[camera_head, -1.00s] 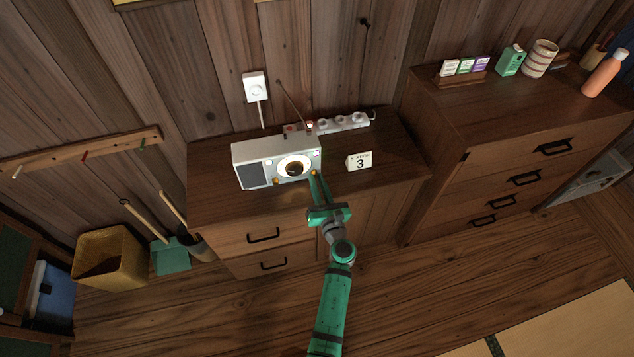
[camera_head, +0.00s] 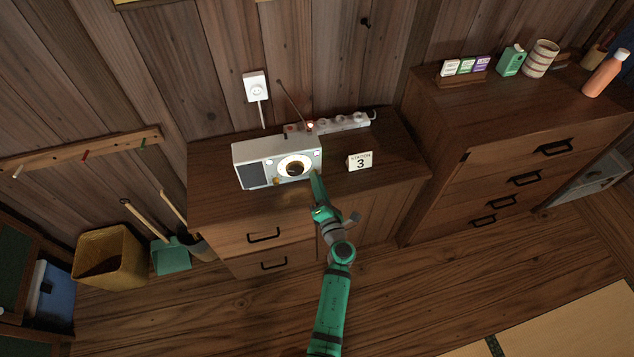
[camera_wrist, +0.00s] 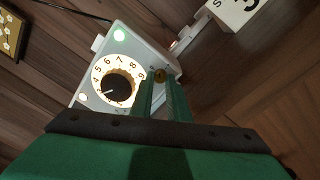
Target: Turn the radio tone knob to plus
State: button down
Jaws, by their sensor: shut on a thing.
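The silver radio (camera_head: 268,149) stands on the dark wooden cabinet, with a grey speaker on its left and a lit round dial (camera_head: 294,168) on its right. In the wrist view the dial (camera_wrist: 104,72) shows numbers around a black centre. My gripper (camera_head: 315,176) reaches the lower right corner of the radio's front. The fingers hide most of this knob, and I cannot read any plus mark.
A "Station 3" card (camera_head: 360,161) stands right of the radio. A white power strip (camera_head: 345,123) with a red light lies behind. A taller chest (camera_head: 440,120) stands to the right. The cabinet top between the radio and the chest is mostly clear.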

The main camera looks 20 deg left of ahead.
jog(key=m, duration=0.4)
jog(key=shift+m, duration=0.4)
jog(key=m, duration=0.4)
jog(key=shift+m, duration=0.5)
jog(key=c, duration=1.7)
grip_release()
jog(key=v, duration=1.1)
jog(key=shift+a, duration=0.15)
